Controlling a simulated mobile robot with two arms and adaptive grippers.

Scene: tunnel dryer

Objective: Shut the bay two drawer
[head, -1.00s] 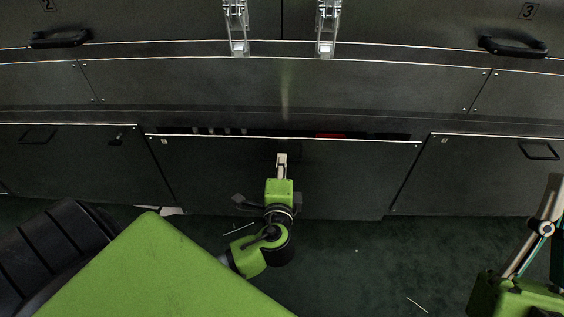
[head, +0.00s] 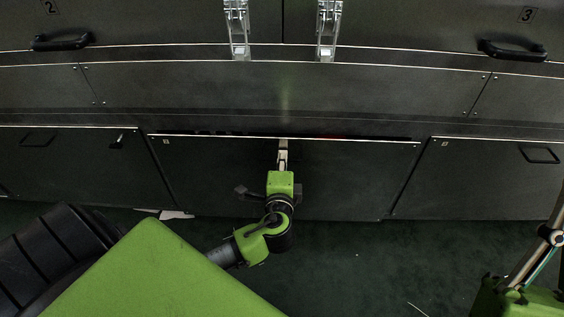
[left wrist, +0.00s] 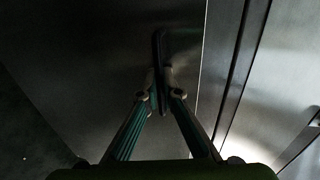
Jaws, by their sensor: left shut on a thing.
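The drawer is the wide dark front panel (head: 345,180) in the middle of the lower row; its small corner label is too small to read. Only a thin dark gap shows above its top edge. My left gripper (head: 283,150) is shut on the drawer's handle, near the middle of the top edge. The left wrist view shows the dark handle bar (left wrist: 157,60) between the fingertips (left wrist: 160,85), against the panel. In the head view the gripper hides the handle. My right gripper (head: 540,255) is partly in view at the lower right, cut off by the frame edge, away from the drawer.
Dark panels with handles flank the drawer at left (head: 70,170) and right (head: 480,180). Above are doors marked 2 and 3 with black handles (head: 62,42) (head: 514,49) and two metal latches (head: 237,30) (head: 327,30). The dark green floor (head: 350,265) in front is mostly clear.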

